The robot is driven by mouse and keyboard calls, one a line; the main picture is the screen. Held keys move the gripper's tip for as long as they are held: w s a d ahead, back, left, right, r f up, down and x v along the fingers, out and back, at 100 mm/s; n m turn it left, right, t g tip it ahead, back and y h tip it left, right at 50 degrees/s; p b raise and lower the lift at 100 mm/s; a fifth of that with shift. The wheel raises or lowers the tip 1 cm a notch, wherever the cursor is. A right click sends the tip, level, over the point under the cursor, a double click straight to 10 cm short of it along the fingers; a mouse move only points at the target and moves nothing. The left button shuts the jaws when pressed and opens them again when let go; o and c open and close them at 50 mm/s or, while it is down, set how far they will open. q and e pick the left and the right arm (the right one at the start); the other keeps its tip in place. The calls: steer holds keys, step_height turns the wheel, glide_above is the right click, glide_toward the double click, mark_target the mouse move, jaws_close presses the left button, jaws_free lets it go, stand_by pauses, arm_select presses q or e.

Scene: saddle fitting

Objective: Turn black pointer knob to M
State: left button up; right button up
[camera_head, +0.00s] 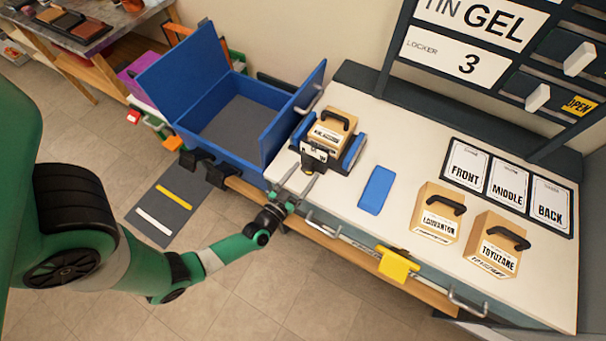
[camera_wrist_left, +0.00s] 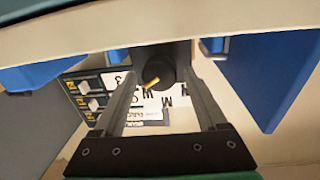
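The black pointer knob (camera_wrist_left: 158,72) with its yellow pointer shows in the left wrist view, between and beyond the gripper fingers. Its pointer slants toward the lower left of that picture. My left gripper (camera_head: 300,182) is open just in front of this fixture at the bench's edge. The fingers look apart from the knob. My right gripper is out of view.
A wooden block with a black handle (camera_head: 329,131) sits in the fixture. A blue open box (camera_head: 226,107) stands close on the left. A blue pad (camera_head: 376,190) and two more handled blocks (camera_head: 437,215) lie to the right. Rails and a yellow piece (camera_head: 397,264) line the bench front.

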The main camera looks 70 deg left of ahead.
arm_select(q)
jaws_close()
steer(key=shift+n, duration=0.3)
steer(key=n+b, duration=0.2)
steer(key=n, duration=0.3)
steer(key=shift+f, duration=0.2)
steer(key=n+y+b, duration=0.1)
steer(key=n, duration=0.2)
steer(key=shift+n+b, duration=0.3)
steer(key=shift+n, duration=0.1)
steer(key=shift+n+b, duration=0.4)
steer(key=shift+n, duration=1.1)
steer(key=shift+r, duration=0.1)
steer(key=shift+o, duration=1.1)
jaws_free()
